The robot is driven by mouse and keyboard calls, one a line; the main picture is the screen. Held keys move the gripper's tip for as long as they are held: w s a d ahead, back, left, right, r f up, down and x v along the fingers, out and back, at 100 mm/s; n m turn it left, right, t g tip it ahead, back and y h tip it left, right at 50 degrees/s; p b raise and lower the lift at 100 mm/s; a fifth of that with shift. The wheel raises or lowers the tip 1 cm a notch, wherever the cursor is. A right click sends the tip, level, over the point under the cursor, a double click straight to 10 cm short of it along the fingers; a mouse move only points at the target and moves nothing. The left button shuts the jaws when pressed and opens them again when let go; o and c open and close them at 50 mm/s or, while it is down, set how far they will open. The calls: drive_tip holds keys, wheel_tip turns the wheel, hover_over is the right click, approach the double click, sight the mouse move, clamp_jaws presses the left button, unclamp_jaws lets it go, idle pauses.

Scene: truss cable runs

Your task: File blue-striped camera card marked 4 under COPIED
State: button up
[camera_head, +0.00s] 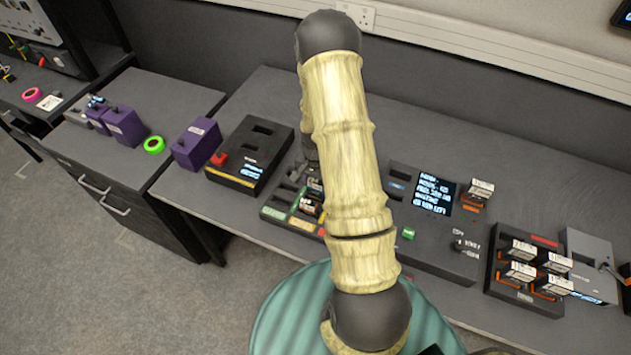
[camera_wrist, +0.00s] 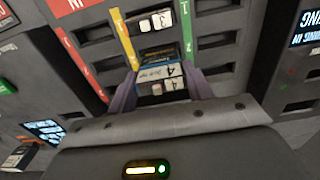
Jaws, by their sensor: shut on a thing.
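In the wrist view, my gripper (camera_wrist: 161,90) is shut on a camera card (camera_wrist: 158,76) with a white label marked 4 and a blue stripe. The card is over the column of slots between the yellow strip (camera_wrist: 122,38) and the green strip (camera_wrist: 186,35) of the dark card rack (camera_wrist: 213,52). I cannot tell how deep the card sits in a slot. Another white-labelled card (camera_wrist: 150,22) stands in the same column. In the head view, the rack (camera_head: 290,218) shows beside my arm, which hides part of it and most of my gripper. The word COPIED is not readable.
Right of the rack is a console with a lit screen (camera_head: 434,193). Farther right, a dark holder (camera_head: 508,294) carries several cards. A black box with a red part (camera_head: 250,155) and a purple box (camera_head: 197,143) stand left. The back of the bench is mostly clear.

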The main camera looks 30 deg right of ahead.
sight(316, 197)
drive_tip(key=shift+f+b, duration=1.25)
drive_tip(key=shift+f, duration=0.4)
idle(2.0)
drive_tip(key=o, duration=1.4)
drive_tip(key=shift+r, duration=0.1)
drive_tip(key=shift+r+p, duration=2.6)
drive_tip(key=shift+r, duration=1.1)
